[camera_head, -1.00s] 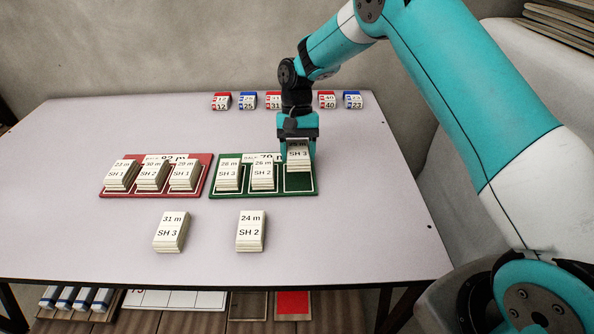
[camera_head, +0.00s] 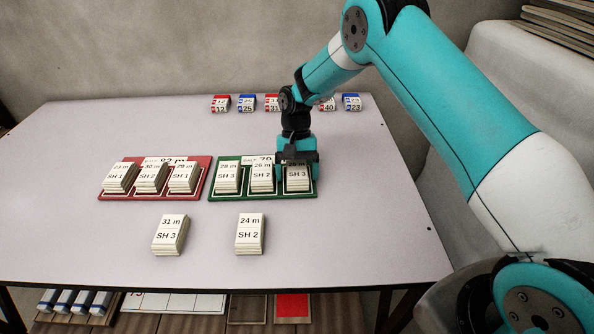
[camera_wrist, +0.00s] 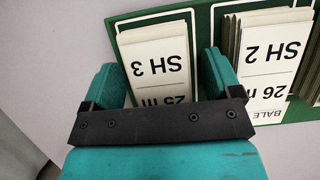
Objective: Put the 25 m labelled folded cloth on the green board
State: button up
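The folded cloth labelled 25 m, SH 3 (camera_head: 298,180) lies in the right slot of the green board (camera_head: 262,195). Its label shows upside down in the wrist view (camera_wrist: 158,62). My gripper (camera_head: 298,172) is low over it, pointing down, with one finger on each side; in the wrist view my gripper (camera_wrist: 163,75) flanks the cloth closely. Whether the fingers touch its sides cannot be told. The board's left slot holds a 28 m, SH 3 cloth (camera_head: 227,180). The middle slot holds a 26 m, SH 2 cloth (camera_head: 262,180).
The red board (camera_head: 152,196) on the left holds three cloths. A 31 m, SH 3 cloth (camera_head: 170,235) and a 24 m, SH 2 cloth (camera_head: 250,234) lie in front on the table (camera_head: 350,240). Several small red and blue number blocks (camera_head: 247,104) line the back. The table's right side is clear.

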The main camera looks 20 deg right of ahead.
jog(key=p+v, duration=0.2)
jog(key=v, duration=1)
notch_tip(320, 180, up, 8)
jog(key=n, duration=0.2)
send_over(291, 173)
jog(key=s+a+r+n+t+y, duration=0.1)
jog(key=s+a+r+n+t, duration=0.2)
jog(key=s, duration=0.5)
jog(key=s+r+n+y, duration=0.1)
jog(key=s+r+n, duration=0.1)
jog(key=s+r, duration=0.55)
jog(key=s+f+n+t+y, duration=0.1)
jog(key=s+f+n, duration=0.1)
jog(key=s, duration=1.2)
jog(key=shift+s+f+n, duration=0.2)
jog(key=shift+s+n, duration=0.15)
jog(key=shift+n, duration=0.25)
jog(key=shift+d, duration=0.1)
notch_tip(291, 173, up, 5)
jog(key=p, duration=0.5)
jog(key=shift+r, duration=0.25)
